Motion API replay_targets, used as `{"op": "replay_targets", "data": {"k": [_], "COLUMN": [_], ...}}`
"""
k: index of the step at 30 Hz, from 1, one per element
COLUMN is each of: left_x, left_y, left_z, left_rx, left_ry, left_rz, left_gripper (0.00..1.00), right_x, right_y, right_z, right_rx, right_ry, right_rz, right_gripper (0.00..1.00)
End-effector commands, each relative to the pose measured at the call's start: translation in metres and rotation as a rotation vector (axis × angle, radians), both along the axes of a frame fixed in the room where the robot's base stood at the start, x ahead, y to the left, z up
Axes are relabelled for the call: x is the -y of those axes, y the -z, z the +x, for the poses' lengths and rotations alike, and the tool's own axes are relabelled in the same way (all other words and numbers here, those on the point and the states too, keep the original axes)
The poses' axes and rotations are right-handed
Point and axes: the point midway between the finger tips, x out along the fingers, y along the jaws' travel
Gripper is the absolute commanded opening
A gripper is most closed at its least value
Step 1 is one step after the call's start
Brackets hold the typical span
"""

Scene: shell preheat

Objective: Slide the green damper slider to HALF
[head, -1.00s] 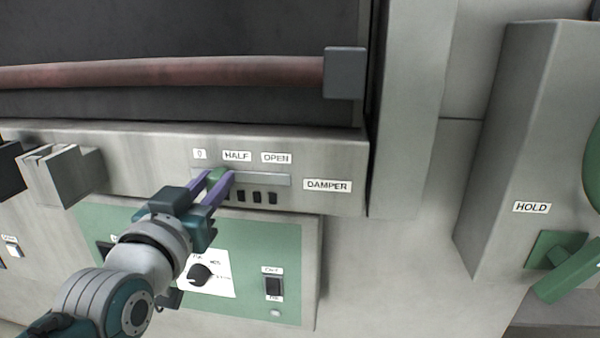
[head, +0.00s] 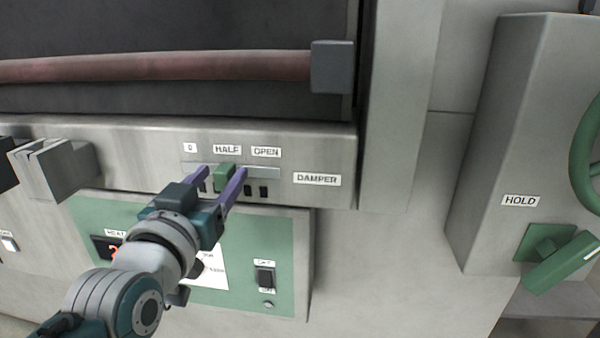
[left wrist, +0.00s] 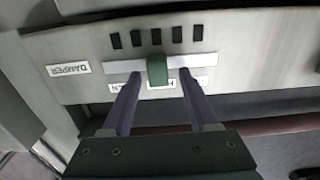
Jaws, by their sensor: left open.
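The green damper slider (head: 223,176) sits in its pale horizontal track (head: 262,173), just below the HALF label (head: 227,149). The 0 label (head: 190,147) is to its left and the OPEN label (head: 266,152) to its right. My left gripper (head: 219,177) is open, with one purple finger on each side of the slider. In the left wrist view the slider (left wrist: 157,69) stands between the two spread fingers, with a gap on each side. My right gripper is not in view.
A reddish bar (head: 160,67) with a grey end block runs above the panel. A green control panel (head: 287,240) with a switch lies below the track. A grey housing marked HOLD (head: 519,201) with a green lever stands at the right.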

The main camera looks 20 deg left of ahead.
Motion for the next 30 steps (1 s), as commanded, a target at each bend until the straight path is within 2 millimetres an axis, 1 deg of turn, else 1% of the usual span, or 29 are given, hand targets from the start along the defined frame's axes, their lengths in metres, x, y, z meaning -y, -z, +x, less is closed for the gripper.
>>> {"op": "replay_targets", "data": {"k": [5,12,15,20,30], "left_x": [0.006,0.017,0.02,0.022,0.022], "left_y": [-0.001,0.0,0.0,0.0,0.0], "left_z": [-0.026,-0.071,-0.083,-0.093,-0.094], "left_rx": [-0.004,-0.005,-0.003,-0.001,0.0], "left_ry": [0.0,0.0,0.0,0.0,0.0], "left_rz": [-0.002,-0.001,-0.001,-0.001,-0.001], "left_gripper": [0.6,0.6,0.6,0.6,0.6], "right_x": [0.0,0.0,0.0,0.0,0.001], "right_y": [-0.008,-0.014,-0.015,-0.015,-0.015], "right_z": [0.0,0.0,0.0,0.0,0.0], "right_rx": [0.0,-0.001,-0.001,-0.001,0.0], "right_ry": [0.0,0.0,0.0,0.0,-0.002], "right_rz": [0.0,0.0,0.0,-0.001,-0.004], "right_gripper": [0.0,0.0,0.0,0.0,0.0]}}
